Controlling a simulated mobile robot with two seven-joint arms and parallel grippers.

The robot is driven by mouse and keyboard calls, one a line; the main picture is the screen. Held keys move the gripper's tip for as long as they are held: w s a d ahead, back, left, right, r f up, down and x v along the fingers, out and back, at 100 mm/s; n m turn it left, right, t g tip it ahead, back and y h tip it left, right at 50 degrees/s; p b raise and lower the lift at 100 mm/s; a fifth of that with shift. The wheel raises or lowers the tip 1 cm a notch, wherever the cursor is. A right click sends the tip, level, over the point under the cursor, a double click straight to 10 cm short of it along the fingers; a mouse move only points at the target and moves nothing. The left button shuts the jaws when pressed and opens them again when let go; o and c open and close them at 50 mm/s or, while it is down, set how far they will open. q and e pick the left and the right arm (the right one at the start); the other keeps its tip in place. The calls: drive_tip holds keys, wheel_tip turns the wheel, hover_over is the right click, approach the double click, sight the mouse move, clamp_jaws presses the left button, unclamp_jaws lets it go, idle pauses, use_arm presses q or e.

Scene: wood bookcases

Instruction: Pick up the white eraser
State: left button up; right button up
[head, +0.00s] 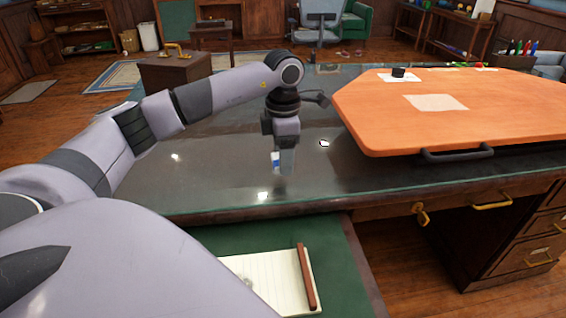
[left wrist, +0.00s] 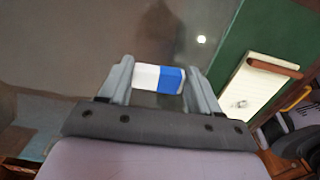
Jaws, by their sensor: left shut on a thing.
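The white eraser with a blue sleeve (left wrist: 146,76) sits between the two fingers of my left gripper (left wrist: 158,84) in the left wrist view. The fingers press on its two ends. In the head view my left gripper (head: 283,163) points down over the glass-topped desk (head: 220,165). A small white and blue part of the eraser (head: 276,156) shows there at the fingers. I cannot tell whether the eraser touches the glass. My right gripper is not in view.
An orange board (head: 480,105) with a dark handle lies at the right of the desk, bearing a paper sheet and a small black object. A notepad (head: 262,282) with a brown stick lies on a green surface in front. The glass left of my gripper is clear.

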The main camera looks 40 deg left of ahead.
use_arm(q)
wheel_tip(320, 180, up, 17)
drive_tip(key=p, duration=0.3)
drive_tip(key=shift+f, duration=0.2)
drive_tip(key=shift+o, duration=0.9)
drive_tip(key=shift+c, duration=0.4)
